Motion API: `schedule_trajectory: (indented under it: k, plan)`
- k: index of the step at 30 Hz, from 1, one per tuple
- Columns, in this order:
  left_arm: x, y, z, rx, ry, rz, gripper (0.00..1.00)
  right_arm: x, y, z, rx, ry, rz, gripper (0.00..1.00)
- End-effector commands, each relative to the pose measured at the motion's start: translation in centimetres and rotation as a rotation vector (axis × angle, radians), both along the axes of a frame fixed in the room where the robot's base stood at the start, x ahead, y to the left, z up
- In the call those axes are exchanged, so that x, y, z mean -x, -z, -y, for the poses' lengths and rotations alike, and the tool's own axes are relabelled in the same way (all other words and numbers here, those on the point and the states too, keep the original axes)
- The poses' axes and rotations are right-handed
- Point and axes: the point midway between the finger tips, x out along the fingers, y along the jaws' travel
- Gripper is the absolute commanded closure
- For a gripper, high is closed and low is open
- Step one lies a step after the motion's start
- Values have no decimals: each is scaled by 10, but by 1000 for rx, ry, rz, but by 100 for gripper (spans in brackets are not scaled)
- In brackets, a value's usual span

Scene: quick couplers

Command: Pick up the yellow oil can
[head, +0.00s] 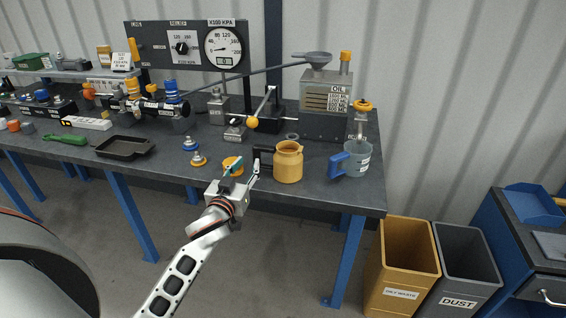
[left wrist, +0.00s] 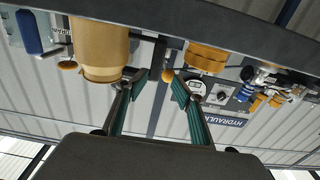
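The yellow oil can (head: 288,163) stands upright near the front edge of the workbench, its black handle pointing left toward my left gripper. My left gripper (head: 245,168) is open at the bench edge, just left of the can, with its right finger close to the handle. In the left wrist view, which looks upside down, the can (left wrist: 100,48) is at the left and the open fingers (left wrist: 158,85) have nothing clearly between them. The left fingertip overlaps the handle there; I cannot tell if they touch. My right gripper is not in view.
An orange ring-like part (head: 233,163) lies behind my left gripper. A clear measuring jug with a blue handle (head: 357,160) stands right of the can. A black tray (head: 125,147) and small couplers (head: 198,160) are to the left. Bins (head: 402,262) stand on the floor at right.

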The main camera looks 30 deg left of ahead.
Motion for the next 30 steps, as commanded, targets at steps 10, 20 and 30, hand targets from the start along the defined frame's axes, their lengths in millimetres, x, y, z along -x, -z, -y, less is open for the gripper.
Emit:
schedule_trajectory:
  k: [10,20,30]
  plan:
    - [-39,0,-4,-3,1,-2,65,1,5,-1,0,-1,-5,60]
    - [-70,1,-9,-1,1,-4,65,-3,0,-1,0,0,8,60]
    - [-70,1,-9,0,1,-4,100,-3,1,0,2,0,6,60]
